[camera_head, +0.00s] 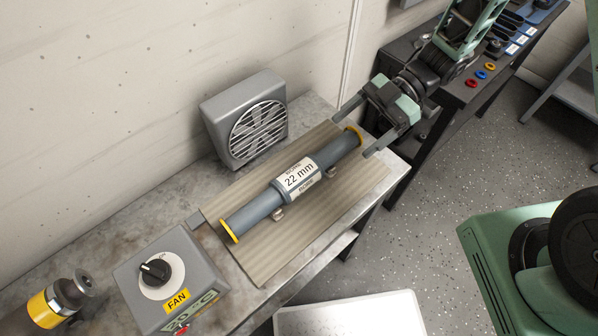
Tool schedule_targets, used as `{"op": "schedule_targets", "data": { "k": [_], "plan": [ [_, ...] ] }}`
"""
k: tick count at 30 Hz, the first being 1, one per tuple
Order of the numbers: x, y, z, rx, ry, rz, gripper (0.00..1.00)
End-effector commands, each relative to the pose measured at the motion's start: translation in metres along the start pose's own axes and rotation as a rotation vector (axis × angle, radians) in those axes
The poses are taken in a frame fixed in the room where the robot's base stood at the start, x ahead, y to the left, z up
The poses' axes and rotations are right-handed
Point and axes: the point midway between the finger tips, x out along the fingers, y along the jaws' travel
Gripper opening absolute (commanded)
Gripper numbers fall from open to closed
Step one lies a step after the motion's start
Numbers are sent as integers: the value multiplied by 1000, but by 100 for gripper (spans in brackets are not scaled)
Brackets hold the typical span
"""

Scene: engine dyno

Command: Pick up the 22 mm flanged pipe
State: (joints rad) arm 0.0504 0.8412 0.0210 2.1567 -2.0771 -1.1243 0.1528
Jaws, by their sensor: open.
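My gripper (351,137) is open at the pipe's far right end. Its two fingers are spread on either side of the far flange in this view. Whether they touch the pipe or hover above it I cannot tell.
A grey fan (246,118) stands behind the mat against the wall. A fan switch box (168,277) and a yellow-banded cylinder (52,304) are at the near left. A dark bench (455,92) with coloured rings is at the back right. A white panel (350,316) lies below the table.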

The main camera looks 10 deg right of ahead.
Motion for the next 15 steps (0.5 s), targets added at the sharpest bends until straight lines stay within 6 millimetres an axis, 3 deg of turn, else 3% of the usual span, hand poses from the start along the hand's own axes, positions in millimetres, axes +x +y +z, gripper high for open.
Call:
{"op": "schedule_targets", "data": {
  "k": [9,15],
  "plan": [
    [64,-1,-1,2,0,-2,83],
    [81,0,0,1,-2,0,83]
  ]
}}
